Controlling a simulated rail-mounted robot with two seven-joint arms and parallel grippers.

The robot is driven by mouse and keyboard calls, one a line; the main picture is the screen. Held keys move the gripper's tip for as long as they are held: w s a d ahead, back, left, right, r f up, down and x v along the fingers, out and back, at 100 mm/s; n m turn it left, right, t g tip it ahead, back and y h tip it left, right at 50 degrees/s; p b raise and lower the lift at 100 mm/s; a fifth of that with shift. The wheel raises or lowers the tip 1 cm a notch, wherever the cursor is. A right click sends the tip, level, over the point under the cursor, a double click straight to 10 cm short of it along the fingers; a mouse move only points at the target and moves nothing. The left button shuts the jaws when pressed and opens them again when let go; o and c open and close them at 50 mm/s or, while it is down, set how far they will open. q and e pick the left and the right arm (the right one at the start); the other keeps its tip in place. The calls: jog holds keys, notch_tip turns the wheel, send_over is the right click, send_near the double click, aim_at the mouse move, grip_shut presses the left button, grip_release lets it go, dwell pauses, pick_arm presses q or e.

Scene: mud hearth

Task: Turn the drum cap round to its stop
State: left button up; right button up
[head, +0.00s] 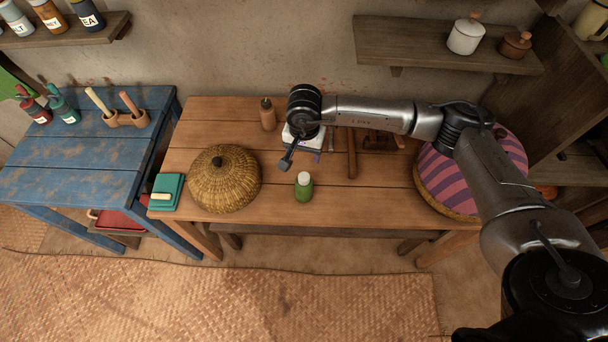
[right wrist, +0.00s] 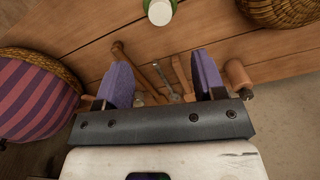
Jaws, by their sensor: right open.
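A small green drum (head: 304,192) with a pale, round cap (head: 304,178) stands upright near the front edge of the wooden table. My left gripper is not in view.
A lidded wicker basket (head: 224,182) stands left of the drum, with a teal block (head: 167,192) beyond. A striped cloth-covered basket (head: 470,170) stands right. A brown bottle (head: 267,116) and several tools (head: 352,152) lie or stand behind. Table around the drum is clear.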

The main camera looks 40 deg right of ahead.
aim_at(304, 177)
notch_tip(304, 177, down, 12)
jog(key=shift+a+r, duration=0.1)
dwell(0.4)
jog(key=c, duration=0.9)
jog(key=shift+c, duration=0.2)
